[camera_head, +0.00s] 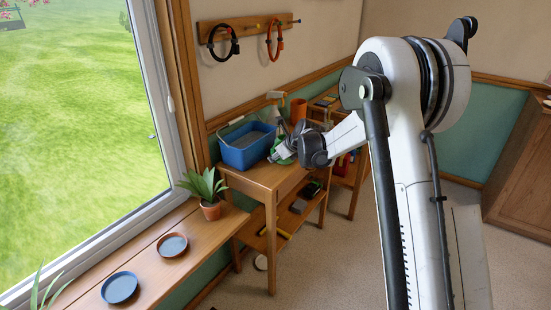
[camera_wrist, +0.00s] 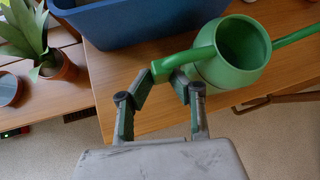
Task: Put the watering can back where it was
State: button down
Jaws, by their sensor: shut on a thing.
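The green watering can (camera_wrist: 232,72) is at the right of the wrist view, its round opening facing up and its spout running off to the right. My gripper (camera_wrist: 165,80) is shut on the end of its handle. The can appears over the wooden table; I cannot tell whether its base touches the top. In the head view the can (camera_head: 282,152) is a small green patch beside the blue tub, mostly hidden by my gripper (camera_head: 290,143) and wrist.
The blue tub (camera_head: 247,152) stands left of the can on the table (camera_head: 266,178). An orange pot (camera_head: 298,109) is behind. A potted plant (camera_head: 210,208), a brown saucer (camera_head: 172,245) and a blue saucer (camera_head: 120,288) are on the windowsill. Tools hang on the wall rack (camera_head: 240,30).

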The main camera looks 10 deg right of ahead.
jog(key=shift+f, duration=0.15)
jog(key=c, duration=1.6)
grip_release()
